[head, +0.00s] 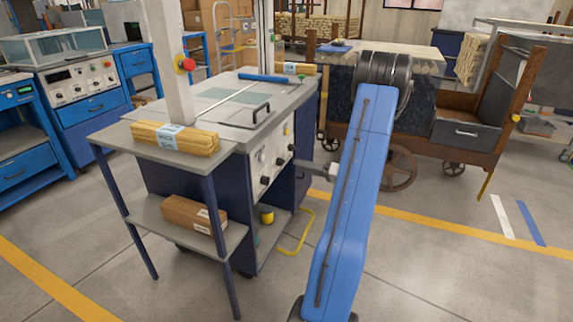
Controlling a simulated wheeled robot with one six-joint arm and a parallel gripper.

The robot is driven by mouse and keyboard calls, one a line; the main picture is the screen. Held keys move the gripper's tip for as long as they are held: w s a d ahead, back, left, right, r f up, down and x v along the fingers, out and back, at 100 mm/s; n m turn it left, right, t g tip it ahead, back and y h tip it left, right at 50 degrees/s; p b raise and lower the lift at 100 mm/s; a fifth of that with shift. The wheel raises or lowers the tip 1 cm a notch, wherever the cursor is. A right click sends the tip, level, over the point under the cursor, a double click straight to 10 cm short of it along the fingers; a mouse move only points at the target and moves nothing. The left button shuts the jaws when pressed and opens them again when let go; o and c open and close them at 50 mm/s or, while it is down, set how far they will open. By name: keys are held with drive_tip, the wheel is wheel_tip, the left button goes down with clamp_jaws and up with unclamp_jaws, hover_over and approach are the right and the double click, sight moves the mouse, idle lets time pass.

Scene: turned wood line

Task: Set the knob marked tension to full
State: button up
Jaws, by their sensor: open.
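The grey machine in the middle has a pale control panel (272,152) on its right-facing side. The panel carries several small dark knobs, one of them low on the panel (265,180). The markings are too small to read, so I cannot tell which knob is tension or where it points. My gripper (301,164) is open at the end of my blue arm, to the right of the panel. It points left toward the panel, close to its right edge. I cannot tell whether it touches a knob.
A side table (120,137) at the machine's left holds a wrapped wood bundle (175,138), with a cardboard box (193,214) on its lower shelf. A wooden cart (455,136) stands behind my arm. The front floor is clear.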

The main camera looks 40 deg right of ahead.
sight(284, 163)
drive_tip(key=x, duration=0.7)
drive_tip(key=shift+w+a, duration=0.1)
drive_tip(key=shift+w, duration=0.05)
drive_tip(key=c, duration=1.1)
